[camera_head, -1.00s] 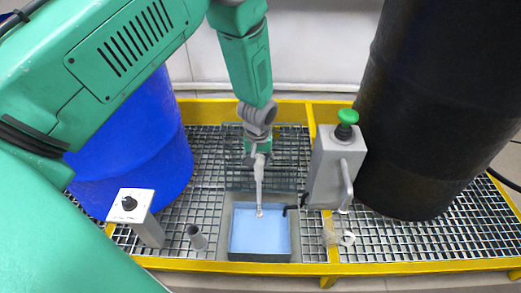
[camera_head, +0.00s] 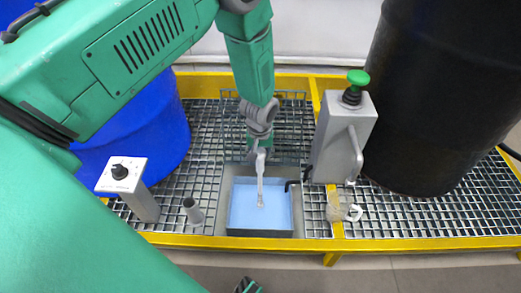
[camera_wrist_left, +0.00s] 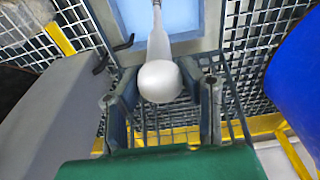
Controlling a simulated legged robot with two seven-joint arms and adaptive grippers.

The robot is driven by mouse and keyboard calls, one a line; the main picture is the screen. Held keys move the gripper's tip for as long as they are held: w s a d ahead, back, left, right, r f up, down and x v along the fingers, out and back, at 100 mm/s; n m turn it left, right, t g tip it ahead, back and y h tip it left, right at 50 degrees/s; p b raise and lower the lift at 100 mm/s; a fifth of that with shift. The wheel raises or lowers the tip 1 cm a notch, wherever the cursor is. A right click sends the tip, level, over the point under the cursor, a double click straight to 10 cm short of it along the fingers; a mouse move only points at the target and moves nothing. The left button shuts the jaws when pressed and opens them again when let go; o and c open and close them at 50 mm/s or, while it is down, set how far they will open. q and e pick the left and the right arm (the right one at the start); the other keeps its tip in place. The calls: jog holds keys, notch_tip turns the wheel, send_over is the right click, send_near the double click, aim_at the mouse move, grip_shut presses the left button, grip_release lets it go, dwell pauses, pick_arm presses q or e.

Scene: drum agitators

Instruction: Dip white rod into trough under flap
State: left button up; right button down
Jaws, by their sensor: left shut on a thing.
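My left gripper (camera_head: 259,152) is shut on the upper end of the white rod (camera_head: 260,178). The rod points down toward the trough (camera_head: 262,234), and its lower end shows against the middle of the pale blue inside. I cannot tell whether the tip is below the surface. The left wrist view shows the rod's rounded white end (camera_wrist_left: 160,82) between the fingers (camera_wrist_left: 165,100), with the trough (camera_wrist_left: 205,38) beyond. A wire-mesh flap (camera_head: 232,108) appears raised behind the trough, partly hidden by my gripper.
A grey box with a green knob (camera_head: 340,135) stands just right of the trough. A grey post with a black dial (camera_head: 130,185) and a short tube (camera_head: 194,211) stand left. A blue drum (camera_head: 150,140) and a black drum (camera_head: 440,100) flank the grating.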

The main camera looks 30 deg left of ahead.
pick_arm(q)
notch_tip(320, 180, down, 11)
jog(key=b, duration=0.6)
jog(key=shift+f+b, duration=0.35)
jog(key=shift+f, duration=0.05)
dwell(0.4)
dwell(0.4)
notch_tip(320, 180, up, 25)
jog(key=p, duration=2.1)
send_over(260, 172)
jog(key=w, duration=0.1)
jog(key=shift+a+r, duration=0.1)
jog(key=shift+a, duration=0.2)
